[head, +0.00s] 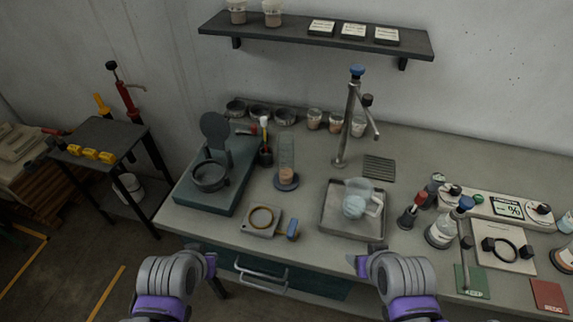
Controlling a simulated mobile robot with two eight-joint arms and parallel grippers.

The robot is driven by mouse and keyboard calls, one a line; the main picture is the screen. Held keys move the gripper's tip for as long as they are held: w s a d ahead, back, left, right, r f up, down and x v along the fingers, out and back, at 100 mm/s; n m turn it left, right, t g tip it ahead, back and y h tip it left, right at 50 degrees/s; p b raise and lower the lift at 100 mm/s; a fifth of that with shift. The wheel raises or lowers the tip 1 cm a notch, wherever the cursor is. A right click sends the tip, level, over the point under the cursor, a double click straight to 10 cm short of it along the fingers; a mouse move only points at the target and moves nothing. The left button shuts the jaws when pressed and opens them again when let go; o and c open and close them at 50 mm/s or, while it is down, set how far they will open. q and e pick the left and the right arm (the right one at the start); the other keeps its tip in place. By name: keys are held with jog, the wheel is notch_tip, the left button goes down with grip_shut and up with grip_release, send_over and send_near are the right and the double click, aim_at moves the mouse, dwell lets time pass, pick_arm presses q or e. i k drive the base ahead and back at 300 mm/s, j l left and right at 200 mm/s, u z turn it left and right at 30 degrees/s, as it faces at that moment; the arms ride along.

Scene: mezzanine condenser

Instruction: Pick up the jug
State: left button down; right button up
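The jug (355,205) is a clear, see-through vessel with a handle on its right side. It stands in a shallow grey metal tray (327,226) on the workbench. My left gripper (210,266) is at the bench's front edge, well left of the jug and below the teal base. My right gripper (359,265) is in front of the tray, nearer to me than the jug and apart from it. Only small parts of the fingers show beyond each wrist, so the openings are hidden.
A tall tap (349,120) stands behind the tray, beside a slotted drain (379,168). A red-topped dark bottle (411,212) and a clear bottle (440,233) stand right of the tray.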

aim_at(362, 203)
jog(key=j+z, duration=0.1)
jog(key=z, duration=1)
jog(key=i+j, duration=0.05)
